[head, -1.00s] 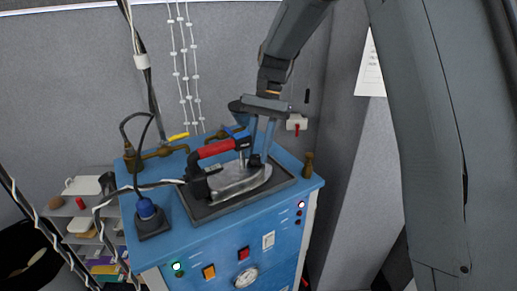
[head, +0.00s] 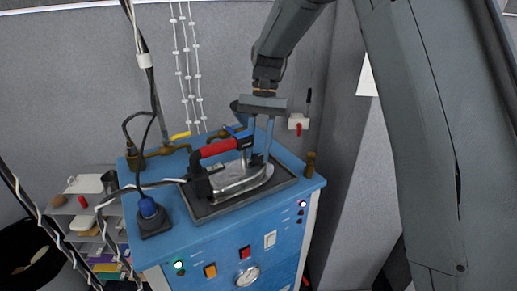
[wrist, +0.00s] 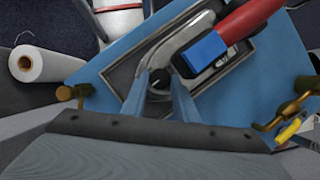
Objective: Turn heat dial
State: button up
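The iron stands on a dark plate (head: 205,211) on the blue cabinet top, with a red and blue handle (head: 218,148) and a silver body (head: 238,178). The heat dial (wrist: 159,82) is a small round black knob with a pale mark, by the blue end of the handle in the wrist view. My gripper (head: 260,158) points down over the iron. Its two fingers are parted, one on each side of the dial; the gripper also shows in the wrist view (wrist: 160,76). I cannot tell whether the fingers press on the dial. In the head view the dial is mostly hidden.
A yellow-handled valve (head: 181,136) and brass pipes stand at the back of the cabinet. A brass post (head: 310,162) is at the right corner. A cable (head: 135,188) runs to the iron from the left.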

jog(key=o, duration=0.4)
jog(key=shift+o, duration=0.2)
jog(key=b+v, duration=0.3)
jog(key=v, duration=0.5)
jog(key=shift+s+f, duration=0.1)
jog(key=s+d+f+t, duration=0.1)
jog(key=s+d+f, duration=0.1)
jog(key=d+f, duration=0.1)
jog(key=s+d+f+t, duration=0.1)
jog(key=s+d+f, duration=0.1)
jog(key=s+d, duration=0.1)
jog(key=s+d+f+n+t, duration=0.1)
jog(key=s+d+f, duration=0.1)
jog(key=d+f, duration=0.1)
jog(key=shift+s+f+t+h, duration=0.3)
jog(key=s+d+f+n+t, duration=0.1)
jog(key=s+d+f+t, duration=0.15)
jog(key=s, duration=0.25)
jog(key=s+d+f+n+t, duration=0.1)
jog(key=s+d+f, duration=0.25)
jog(key=s, duration=0.25)
notch_tip(320, 180, down, 7)
jog(key=g+b, duration=0.1)
jog(key=b, duration=0.4)
jog(key=shift+s+a+h+b, duration=0.2)
jog(key=shift+s+h+b, duration=0.1)
jog(key=shift+s+h, duration=0.1)
